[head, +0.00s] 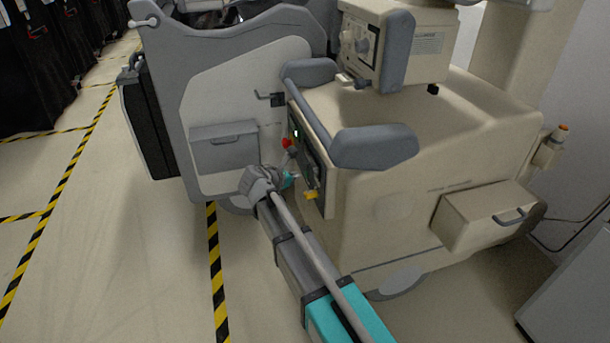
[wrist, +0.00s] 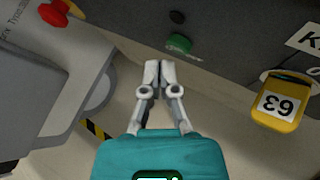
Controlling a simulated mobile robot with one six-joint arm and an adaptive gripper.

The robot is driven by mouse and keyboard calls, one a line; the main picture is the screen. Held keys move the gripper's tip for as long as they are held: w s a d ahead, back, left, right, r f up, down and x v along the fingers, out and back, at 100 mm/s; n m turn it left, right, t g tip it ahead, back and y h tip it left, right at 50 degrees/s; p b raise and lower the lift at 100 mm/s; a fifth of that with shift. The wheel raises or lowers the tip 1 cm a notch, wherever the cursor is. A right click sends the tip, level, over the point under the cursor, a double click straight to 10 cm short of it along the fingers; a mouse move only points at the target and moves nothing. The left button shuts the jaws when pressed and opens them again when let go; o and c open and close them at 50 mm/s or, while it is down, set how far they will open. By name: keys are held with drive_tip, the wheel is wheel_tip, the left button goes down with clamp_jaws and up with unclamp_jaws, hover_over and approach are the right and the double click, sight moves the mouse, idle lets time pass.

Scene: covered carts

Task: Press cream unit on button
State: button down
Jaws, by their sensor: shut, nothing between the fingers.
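The cream unit (head: 440,150) fills the right half of the head view. Its dark control panel (head: 303,150) faces left and also shows along the top of the wrist view (wrist: 235,50). In the wrist view a green button (wrist: 180,42) sits on this panel, just beyond and slightly right of my fingertips. My gripper (wrist: 160,66) is shut and empty, its fingertips pointing at the panel. A gap to the button seems to show, but I cannot tell its depth. In the head view my gripper (head: 296,178) is close to the panel, and the green button cannot be made out.
A red knob (wrist: 55,12) and a small black knob (wrist: 177,17) are on the panel. A yellow padlock-like tag (wrist: 281,100) marked 63 hangs at the right. A grey cart (head: 225,110) stands close on the left. Open floor (head: 130,250) lies at the lower left.

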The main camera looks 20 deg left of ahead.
idle(0.3)
drive_tip(key=shift+s+a, duration=0.45)
drive_tip(key=shift+a, duration=0.25)
drive_tip(key=shift+s+a, duration=0.4)
drive_tip(key=shift+a, duration=0.35)
drive_tip(key=shift+s+a, duration=0.45)
drive_tip(key=shift+a, duration=0.25)
